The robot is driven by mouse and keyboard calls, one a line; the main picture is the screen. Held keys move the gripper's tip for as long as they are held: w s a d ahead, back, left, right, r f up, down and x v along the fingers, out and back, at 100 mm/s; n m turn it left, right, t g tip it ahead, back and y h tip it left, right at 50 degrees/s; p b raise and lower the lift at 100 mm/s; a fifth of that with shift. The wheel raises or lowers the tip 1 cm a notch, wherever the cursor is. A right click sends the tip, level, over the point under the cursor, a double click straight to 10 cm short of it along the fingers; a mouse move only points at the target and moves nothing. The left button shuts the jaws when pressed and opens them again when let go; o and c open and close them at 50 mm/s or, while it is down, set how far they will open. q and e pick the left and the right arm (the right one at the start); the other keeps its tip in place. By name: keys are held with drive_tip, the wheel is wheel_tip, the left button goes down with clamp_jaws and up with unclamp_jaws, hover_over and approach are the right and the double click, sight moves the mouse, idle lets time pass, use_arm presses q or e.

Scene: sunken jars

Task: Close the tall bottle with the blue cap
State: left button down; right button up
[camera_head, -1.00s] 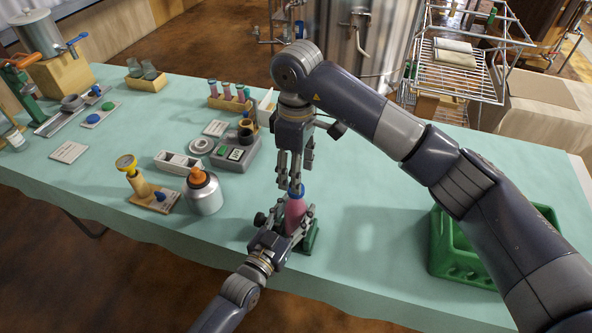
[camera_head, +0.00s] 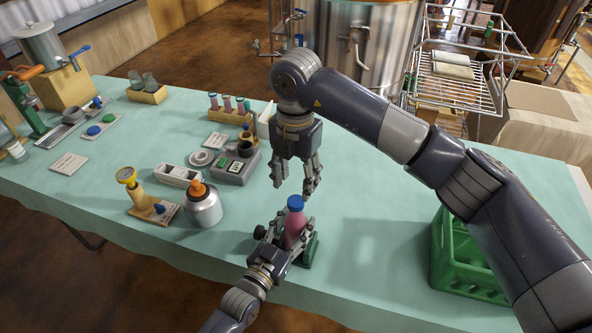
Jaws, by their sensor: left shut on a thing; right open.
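The tall bottle (camera_head: 294,231) is pink and stands upright near the table's front edge, by a green stand (camera_head: 311,251). The blue cap (camera_head: 295,202) sits on top of the bottle's neck; whether it is tight cannot be told. My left gripper (camera_head: 290,236) is shut around the bottle's body from the front left. My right gripper (camera_head: 294,190) points down just above the cap, with its fingers spread apart and empty.
A green crate (camera_head: 440,250) stands at the right, under my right arm. A silver bottle with an orange top (camera_head: 204,207), a grey device (camera_head: 232,168) and a rack of small tubes (camera_head: 222,114) stand to the left. The table between bottle and crate is clear.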

sight(296, 201)
drive_tip(key=n, duration=0.5)
drive_tip(key=shift+r+n, duration=0.2)
drive_tip(key=shift+n, duration=0.1)
drive_tip(key=n, duration=0.3)
drive_tip(key=shift+r, duration=0.15)
drive_tip(key=n, duration=0.7)
drive_tip(key=shift+r, duration=0.25)
drive_tip(key=n, duration=0.7)
drive_tip(key=shift+r, duration=0.2)
drive_tip(key=n, duration=0.7)
drive_tip(key=shift+d+r, duration=0.1)
drive_tip(key=shift+r, duration=0.1)
drive_tip(key=shift+f, duration=4)
drive_tip(key=shift+c, duration=0.4)
